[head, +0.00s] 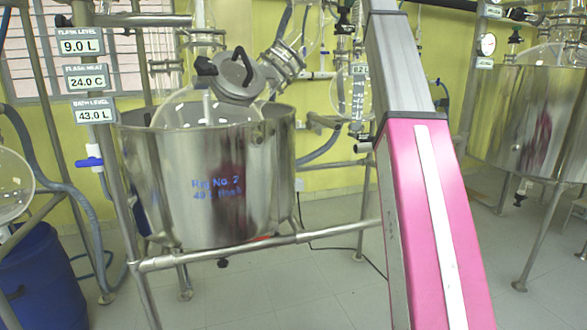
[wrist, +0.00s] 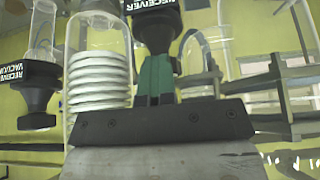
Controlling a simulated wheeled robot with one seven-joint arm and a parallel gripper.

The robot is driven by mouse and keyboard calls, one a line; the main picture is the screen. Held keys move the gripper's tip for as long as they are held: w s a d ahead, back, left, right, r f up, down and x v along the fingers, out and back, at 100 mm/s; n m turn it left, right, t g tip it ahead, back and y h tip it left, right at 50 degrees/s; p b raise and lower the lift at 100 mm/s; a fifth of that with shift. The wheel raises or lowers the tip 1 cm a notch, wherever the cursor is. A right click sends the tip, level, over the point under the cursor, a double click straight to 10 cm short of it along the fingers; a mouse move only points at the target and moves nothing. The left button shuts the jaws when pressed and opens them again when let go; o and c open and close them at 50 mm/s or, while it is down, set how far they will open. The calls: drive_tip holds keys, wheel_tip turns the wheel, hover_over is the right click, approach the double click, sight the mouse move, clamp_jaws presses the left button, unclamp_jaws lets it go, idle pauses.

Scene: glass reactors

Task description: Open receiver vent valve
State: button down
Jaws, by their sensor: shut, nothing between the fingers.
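In the wrist view, a black valve knob (wrist: 156,30) with a label reading "RECEIVER" stands at top centre; the rest of its label is cut off, so I cannot read whether it says vent. A second black knob (wrist: 38,100), labelled "RECEIVER VACUUM", is at the left. My gripper (wrist: 155,80) shows its green fingers together, with nothing between them. The fingertips are at the lower part of the centre knob in the picture; I cannot tell whether they touch it. In the head view my arm rises out of the top of the picture, and my gripper does not show.
In the wrist view, a glass tube with a white coil (wrist: 98,75) stands left of the fingers, and a curved glass piece (wrist: 205,55) and metal rails (wrist: 285,75) are at the right. The head view shows a steel bath (head: 215,190) and a blue drum (head: 42,280).

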drive_tip(key=shift+d+f, duration=0.3)
drive_tip(key=shift+f, duration=0.1)
drive_tip(key=shift+w+d, duration=0.1)
drive_tip(key=shift+d, duration=0.25)
drive_tip(key=shift+w+d, duration=0.25)
drive_tip(key=shift+d, duration=0.1)
drive_tip(key=shift+w+d+r, duration=0.1)
drive_tip(key=shift+w, duration=0.05)
drive_tip(key=shift+s, duration=0.25)
wheel_tip(320, 180, up, 6)
drive_tip(key=shift+d+r, duration=0.15)
drive_tip(key=shift+r, duration=0.05)
idle(0.4)
